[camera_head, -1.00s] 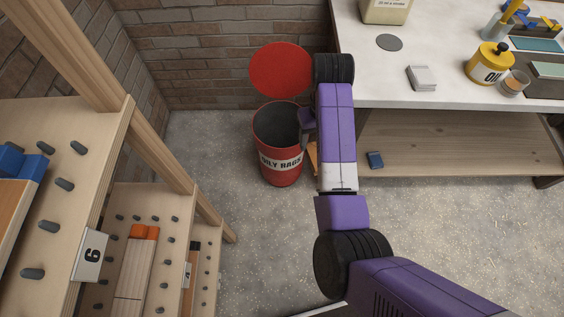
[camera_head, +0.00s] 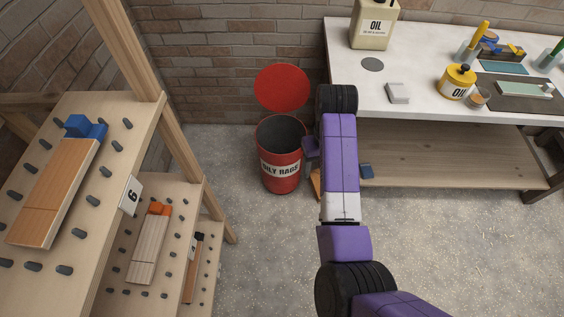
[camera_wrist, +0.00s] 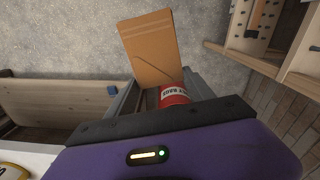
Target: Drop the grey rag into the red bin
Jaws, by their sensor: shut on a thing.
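The red bin (camera_head: 280,170), lettered OILY RAGS, stands on the floor by the brick wall with its round red lid (camera_head: 281,88) raised. Its dark inside shows no contents I can make out. My gripper (camera_wrist: 160,95) is shut on a flat tan-orange piece (camera_wrist: 150,45) with faint stripes near its end. In the head view that piece (camera_head: 315,184) shows beside the bin's right side, outside the mouth, mostly behind my arm. In the wrist view the bin (camera_wrist: 173,93) shows behind it. A small folded light-grey thing (camera_head: 397,92) lies on the bench; I cannot tell whether it is the grey rag.
The white bench (camera_head: 420,100) at right holds an oil can (camera_head: 374,25), a yellow oil pot (camera_head: 457,82) and a dark grey disc (camera_head: 372,64). A blue block (camera_head: 367,171) lies on its lower shelf. Stepped wooden peg racks (camera_head: 100,180) fill the left. Floor between is clear.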

